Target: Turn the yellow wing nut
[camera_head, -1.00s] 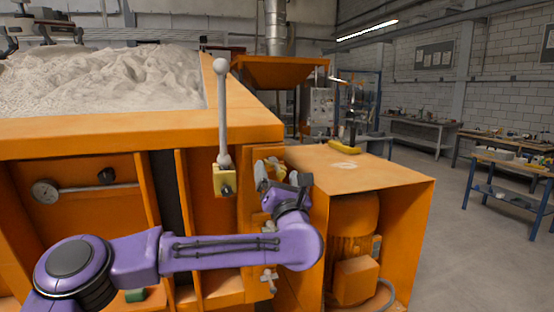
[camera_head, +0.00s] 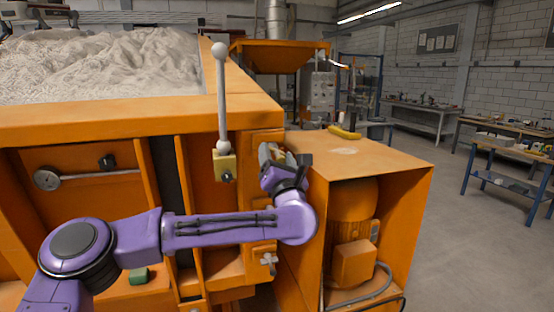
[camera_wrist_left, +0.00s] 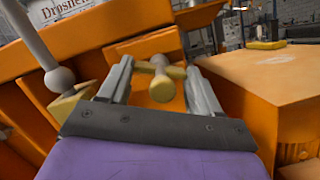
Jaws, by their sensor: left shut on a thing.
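The yellow wing nut (camera_wrist_left: 160,80) sits on the orange frame in the left wrist view, its hub between my two fingers and its wings spreading sideways toward them. My left gripper (camera_wrist_left: 160,88) is shut on it, with one finger on each side. In the head view my left gripper (camera_head: 273,155) is at the orange frame's right corner, just right of the lever's yellow block. There the fingers and wrist hide the wing nut. My right gripper is not in view.
A white-knobbed lever (camera_head: 222,100) on a yellow block (camera_head: 224,166) stands close left of the gripper. An orange cabinet (camera_head: 375,160) with a yellow object (camera_head: 344,132) on top is at right. A small metal wing-shaped fitting (camera_head: 268,262) is below the arm.

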